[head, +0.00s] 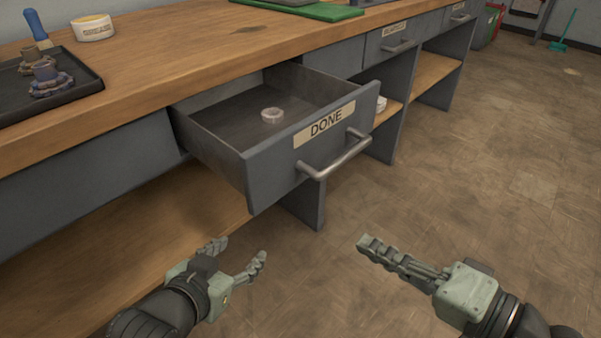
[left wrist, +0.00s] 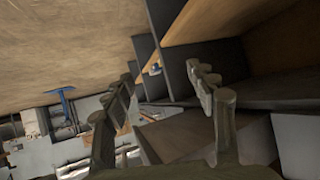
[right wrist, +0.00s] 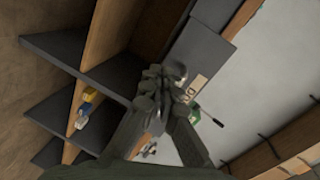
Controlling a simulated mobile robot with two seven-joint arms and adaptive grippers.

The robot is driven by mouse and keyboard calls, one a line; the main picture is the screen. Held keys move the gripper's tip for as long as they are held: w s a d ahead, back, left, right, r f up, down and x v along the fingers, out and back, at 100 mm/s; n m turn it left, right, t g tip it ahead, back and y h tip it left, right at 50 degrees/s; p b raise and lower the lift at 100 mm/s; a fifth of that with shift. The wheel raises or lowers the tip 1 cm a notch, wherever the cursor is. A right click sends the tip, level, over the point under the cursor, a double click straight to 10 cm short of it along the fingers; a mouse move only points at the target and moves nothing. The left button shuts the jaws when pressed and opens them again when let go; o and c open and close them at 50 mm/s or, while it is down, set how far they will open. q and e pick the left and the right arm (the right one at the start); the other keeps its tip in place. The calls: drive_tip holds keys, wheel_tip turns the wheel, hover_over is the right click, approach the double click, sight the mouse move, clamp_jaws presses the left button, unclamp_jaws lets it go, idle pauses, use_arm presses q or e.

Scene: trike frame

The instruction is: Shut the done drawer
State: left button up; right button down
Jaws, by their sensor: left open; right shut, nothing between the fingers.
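The done drawer (head: 262,165) is pulled out from under the wooden bench, with a "DONE" label (head: 325,124) and a bar handle (head: 337,157) on its grey front. A small pale ring-shaped part (head: 272,115) lies on the drawer floor. My left gripper (head: 240,252) is open and empty, below and to the left of the drawer front in the head view. My right gripper (head: 364,243) is shut and empty, below and to the right of the handle. Neither gripper touches the drawer. The right wrist view shows the right fingers (right wrist: 158,75) together.
The wooden benchtop (head: 190,60) holds a dark tray (head: 75,92) with parts, a round tub (head: 93,28) and a green mat (head: 318,10). Another labelled drawer (head: 398,40) farther along is shut. Open floor (head: 470,170) lies to the right.

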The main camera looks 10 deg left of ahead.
use_arm(q)
wheel_tip(320, 180, up, 4)
drive_tip(key=d+t, duration=0.2)
use_arm(e)
wheel_tip(320, 180, up, 5)
drive_tip(key=m+y, duration=0.2)
drive_tip(key=m, duration=0.1)
drive_tip(key=p, duration=0.3)
approach(283, 173)
drive_tip(key=shift+t, duration=0.4)
drive_tip(key=p+x, duration=0.1)
drive_tip(key=x, duration=0.4)
drive_tip(key=shift+a+f, duration=0.15)
drive_tip(key=shift+a, duration=0.2)
use_arm(q)
drive_tip(key=s+a+f+n+g+y, duration=0.1)
drive_tip(key=s+a+f+g+y, duration=0.2)
drive_tip(key=s+a+f+g, duration=0.7)
drive_tip(key=shift+s+a+f+n+y, duration=0.35)
drive_tip(key=shift+s+a+f, duration=0.6)
drive_tip(key=shift+a, duration=0.55)
use_arm(e)
drive_tip(key=shift+w+a+f, duration=0.1)
drive_tip(key=shift+w+a, duration=0.25)
drive_tip(key=shift+a, duration=0.15)
